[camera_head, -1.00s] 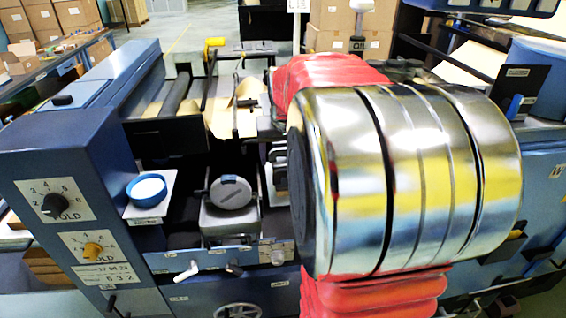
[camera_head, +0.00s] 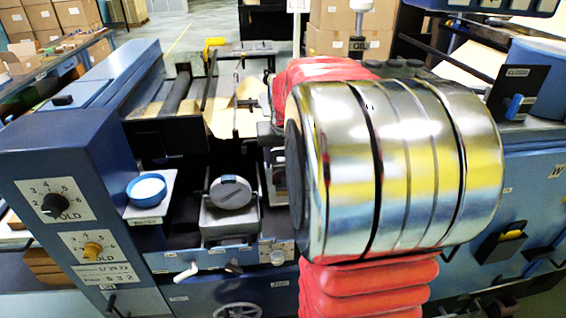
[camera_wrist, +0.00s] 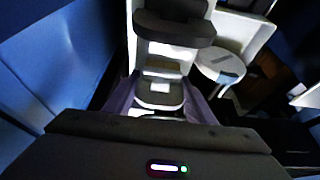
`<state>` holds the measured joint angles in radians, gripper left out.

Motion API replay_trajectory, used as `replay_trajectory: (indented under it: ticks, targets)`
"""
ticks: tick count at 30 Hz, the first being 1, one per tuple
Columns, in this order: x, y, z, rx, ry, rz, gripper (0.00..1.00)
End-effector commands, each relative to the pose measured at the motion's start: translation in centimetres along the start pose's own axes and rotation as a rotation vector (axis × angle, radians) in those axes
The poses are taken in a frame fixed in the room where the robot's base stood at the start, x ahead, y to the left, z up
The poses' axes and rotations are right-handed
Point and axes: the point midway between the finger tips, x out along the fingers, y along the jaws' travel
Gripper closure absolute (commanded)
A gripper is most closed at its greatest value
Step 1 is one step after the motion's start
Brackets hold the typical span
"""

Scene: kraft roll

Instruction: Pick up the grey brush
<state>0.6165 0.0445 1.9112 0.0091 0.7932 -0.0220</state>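I cannot make out the grey brush in either view; it may be hidden or outside the pictures. The dark housing of my gripper (camera_wrist: 160,145) spans the bottom of the wrist view.
A blue machine (camera_head: 75,165) with knobs stands at the left. A blue-rimmed white dish (camera_head: 147,190) sits on a small shelf. A round grey lid (camera_head: 230,193) sits beside it. A black holder (camera_head: 500,246) with a yellow-topped item is at the right. Cartons (camera_head: 340,30) stand behind.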

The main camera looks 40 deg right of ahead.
Motion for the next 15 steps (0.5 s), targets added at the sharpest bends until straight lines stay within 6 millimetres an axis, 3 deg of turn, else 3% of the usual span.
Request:
replay_trajectory:
  ticks: [11,15]
  targets:
    - [0.0,0.03,0.0,0.0,0.0,0.0,0.77]
    - [-0.01,0.04,-0.01,0.001,0.0,0.0,0.78]
